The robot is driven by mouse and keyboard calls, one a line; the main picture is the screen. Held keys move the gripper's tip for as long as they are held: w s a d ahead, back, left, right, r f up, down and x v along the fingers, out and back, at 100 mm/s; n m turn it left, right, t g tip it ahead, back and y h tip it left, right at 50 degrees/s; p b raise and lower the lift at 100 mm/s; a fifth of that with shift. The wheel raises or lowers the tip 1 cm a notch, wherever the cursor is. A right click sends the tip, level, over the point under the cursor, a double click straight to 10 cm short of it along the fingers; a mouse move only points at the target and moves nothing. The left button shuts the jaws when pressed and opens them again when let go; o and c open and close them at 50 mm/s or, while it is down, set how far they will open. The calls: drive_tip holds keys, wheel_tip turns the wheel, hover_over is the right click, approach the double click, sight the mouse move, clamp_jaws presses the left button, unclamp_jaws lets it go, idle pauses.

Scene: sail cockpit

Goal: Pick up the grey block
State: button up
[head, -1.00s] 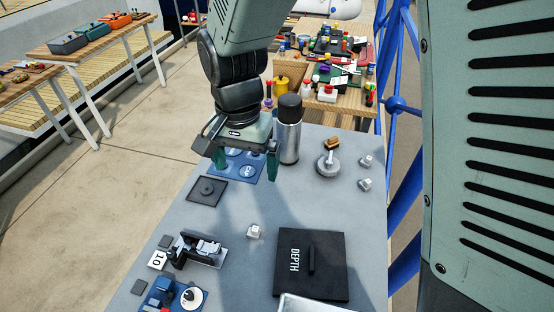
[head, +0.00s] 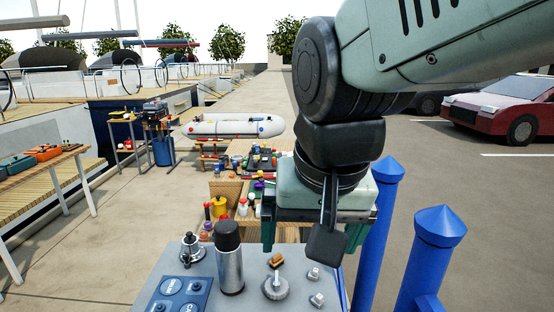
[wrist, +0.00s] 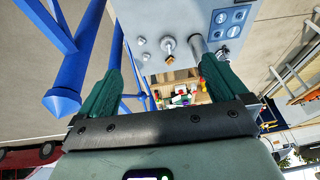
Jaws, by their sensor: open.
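My gripper (head: 309,248) is open and empty, raised above the far right part of the grey table (head: 255,296). It also shows in the wrist view (wrist: 160,68), with its green fingers spread apart. Two small light-grey blocks or fittings stand near the table's right edge, a farther one (head: 314,273) and a nearer one (head: 317,299). They are below the gripper in the head view and apart from it. I cannot tell whether either is the grey block. They appear small beside the left finger in the wrist view. The table's near part is outside the head view.
A steel flask with a black lid (head: 229,262), a round grey fitting with a wooden-topped handle (head: 275,285) and a blue panel (head: 180,298) stand left of the blocks. Blue posts (head: 432,262) rise past the table's right edge. A cluttered wooden table (head: 233,187) lies beyond.

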drive_tip(key=s+d+r+t, duration=0.1)
drive_tip(key=s+d+t, duration=0.1)
drive_tip(key=s+d, duration=0.4)
drive_tip(key=shift+d+h, duration=0.4)
drive_tip(key=shift+d, duration=0.15)
drive_tip(key=c, duration=1)
drive_tip(key=shift+o, duration=0.2)
drive_tip(key=shift+w, duration=0.1)
